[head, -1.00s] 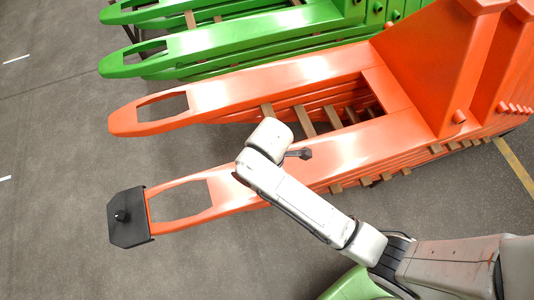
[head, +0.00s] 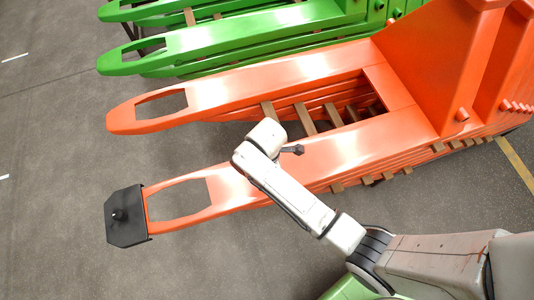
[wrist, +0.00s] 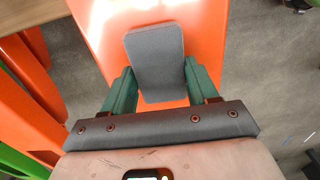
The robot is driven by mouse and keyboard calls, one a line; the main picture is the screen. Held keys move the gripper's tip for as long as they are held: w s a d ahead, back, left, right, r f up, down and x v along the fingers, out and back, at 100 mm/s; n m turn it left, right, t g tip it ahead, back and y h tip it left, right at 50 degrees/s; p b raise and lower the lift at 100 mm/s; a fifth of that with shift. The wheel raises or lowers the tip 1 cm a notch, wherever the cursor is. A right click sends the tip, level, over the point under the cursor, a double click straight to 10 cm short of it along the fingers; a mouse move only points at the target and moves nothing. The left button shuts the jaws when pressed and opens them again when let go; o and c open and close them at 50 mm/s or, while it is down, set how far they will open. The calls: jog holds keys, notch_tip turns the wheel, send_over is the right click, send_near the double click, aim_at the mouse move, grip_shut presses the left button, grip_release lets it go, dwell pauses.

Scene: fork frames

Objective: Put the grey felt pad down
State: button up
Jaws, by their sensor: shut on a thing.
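The grey felt pad (wrist: 155,52) is a flat rounded piece between the green fingers of my gripper (wrist: 158,70) in the wrist view. My gripper is shut on it. The pad shows against the bright orange surface of a fork (wrist: 205,35); I cannot tell whether it touches that surface. In the head view my wrist is over the nearer orange fork (head: 330,155). The pad cannot be made out there, and a small dark part sticks out beside my wrist.
A black cap with a knob (head: 125,216) sits on the nearer orange fork's tip. A second orange fork (head: 230,92) lies behind it, with brown slats (head: 305,118) in the gap. Green forks (head: 200,47) stand farther back. The grey floor (head: 60,130) at left is clear.

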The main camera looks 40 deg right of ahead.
jog(key=shift+f, duration=0.15)
jog(key=o, duration=1)
jog(key=shift+o, duration=0.2)
notch_tip(320, 180, up, 12)
jog(key=p, duration=0.2)
jog(key=s+d+r+m, duration=0.1)
jog(key=s+d+m, duration=0.3)
jog(key=s+m, duration=0.3)
jog(key=s+d+r+m+t, duration=0.1)
jog(key=s+d+m, duration=0.3)
jog(key=s+m, duration=0.3)
jog(key=shift+s+d+r+m, duration=0.2)
jog(key=shift+s+m, duration=0.2)
jog(key=shift+s, duration=0.95)
